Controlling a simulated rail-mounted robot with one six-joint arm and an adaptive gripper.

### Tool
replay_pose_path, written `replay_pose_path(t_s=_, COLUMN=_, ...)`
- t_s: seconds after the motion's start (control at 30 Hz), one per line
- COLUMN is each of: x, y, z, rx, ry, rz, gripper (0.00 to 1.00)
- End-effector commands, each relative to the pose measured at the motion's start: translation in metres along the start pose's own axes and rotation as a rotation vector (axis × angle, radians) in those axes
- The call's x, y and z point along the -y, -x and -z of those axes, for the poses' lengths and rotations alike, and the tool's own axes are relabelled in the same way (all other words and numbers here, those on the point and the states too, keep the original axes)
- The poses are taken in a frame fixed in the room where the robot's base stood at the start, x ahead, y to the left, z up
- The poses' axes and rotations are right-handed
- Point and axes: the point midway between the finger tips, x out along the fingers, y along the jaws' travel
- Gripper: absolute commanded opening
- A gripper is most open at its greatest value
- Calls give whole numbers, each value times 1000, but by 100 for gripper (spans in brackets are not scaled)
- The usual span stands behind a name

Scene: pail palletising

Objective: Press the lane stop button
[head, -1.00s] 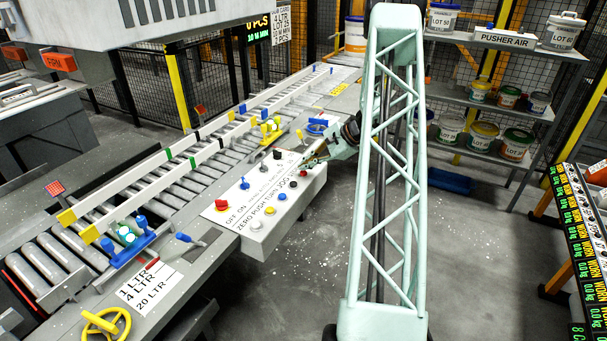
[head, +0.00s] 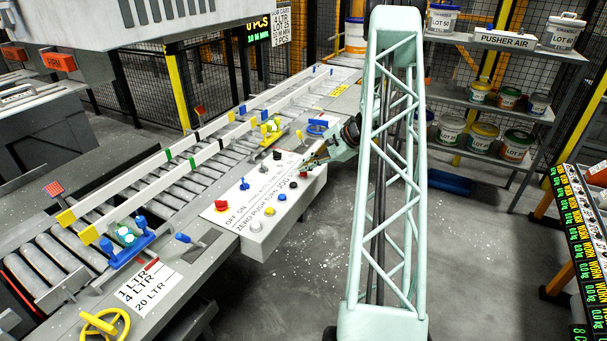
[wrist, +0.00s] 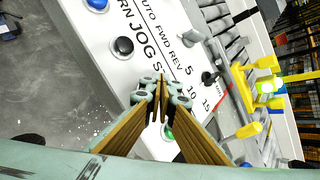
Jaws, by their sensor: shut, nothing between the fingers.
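The white control panel (head: 238,213) carries a front row of buttons: white (head: 256,226), yellow (head: 270,211), blue (head: 282,196) and black (head: 293,184). The wrist view shows the blue button (wrist: 97,4), the black button (wrist: 122,46) beside "JOG", and part of a green button (wrist: 169,134) behind my fingers. A label starting with "S" is partly covered by the fingers. I cannot read which button is the lane stop. My gripper (wrist: 159,82) is shut and empty, over the panel's far right end. Whether its tips touch the panel is unclear.
A red switch (head: 221,205), a blue knob (head: 244,184) and a black knob (head: 277,155) stand on the panel. The roller conveyor (head: 150,195) runs behind it, with a yellow clamp (head: 271,130) near my gripper. Shelves with pails (head: 451,127) stand at the right. The floor in front is open.

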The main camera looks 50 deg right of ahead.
Motion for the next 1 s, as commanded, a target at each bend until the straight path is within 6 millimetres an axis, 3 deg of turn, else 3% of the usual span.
replay_pose_path(t_s=1.0, x=-4, y=-6, z=4, rx=0, ry=0, rz=0, gripper=0)
